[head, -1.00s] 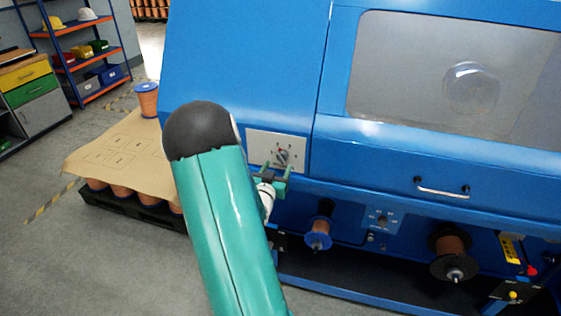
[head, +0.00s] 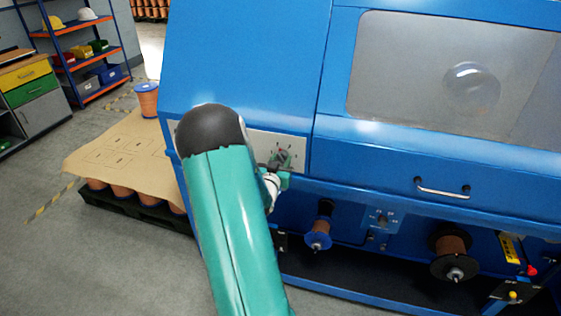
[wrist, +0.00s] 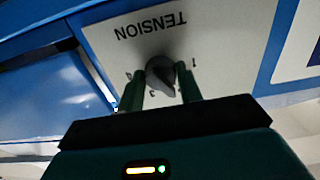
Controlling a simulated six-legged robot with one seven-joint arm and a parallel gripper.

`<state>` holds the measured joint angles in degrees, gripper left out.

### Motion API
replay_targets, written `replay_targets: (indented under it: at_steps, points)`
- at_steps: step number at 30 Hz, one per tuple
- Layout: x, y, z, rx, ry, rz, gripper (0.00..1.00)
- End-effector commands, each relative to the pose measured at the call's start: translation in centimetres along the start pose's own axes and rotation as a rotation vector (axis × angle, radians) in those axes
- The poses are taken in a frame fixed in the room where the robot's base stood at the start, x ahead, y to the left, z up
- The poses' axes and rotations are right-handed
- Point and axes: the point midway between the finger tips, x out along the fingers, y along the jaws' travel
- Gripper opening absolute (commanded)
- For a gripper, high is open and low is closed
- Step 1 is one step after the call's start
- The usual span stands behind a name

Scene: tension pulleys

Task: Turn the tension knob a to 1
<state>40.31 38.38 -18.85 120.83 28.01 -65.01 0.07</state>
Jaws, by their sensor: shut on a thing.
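The tension knob (wrist: 160,73) is a small grey knob on a pale plate (wrist: 225,50) marked TENSION, which appears upside down in the wrist view. Numbers ring the knob, and a 1 shows to its right there. In the head view the plate (head: 298,146) is on the blue machine's front, partly hidden by my arm. My gripper (wrist: 160,88) has its two green fingers on either side of the knob and is shut on it. In the head view my gripper (head: 281,162) is at the plate. The knob's exact setting is hard to read.
A copper spool (head: 319,234) and a small switch panel (head: 381,221) sit below the plate. A handled door (head: 440,190) is to the right. A pallet with a cardboard sheet (head: 110,150) stands on the floor at left.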

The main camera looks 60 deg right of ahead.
Motion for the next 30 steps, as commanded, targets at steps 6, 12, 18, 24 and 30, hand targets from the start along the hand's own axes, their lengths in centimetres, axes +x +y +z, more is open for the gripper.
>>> replay_targets:
  at_steps: [6,12,18,24,30]
  points:
    - [-0.02,-0.04,0.01,-0.033,0.0,-0.001,0.12]
    - [-0.06,-0.12,0.05,-0.127,-0.001,-0.003,0.13]
    - [-0.08,-0.12,0.05,-0.283,0.0,-0.004,0.13]
    - [-0.1,-0.13,0.07,-0.472,0.0,-0.004,0.13]
    - [-0.09,-0.03,0.04,-0.66,0.0,-0.003,0.13]
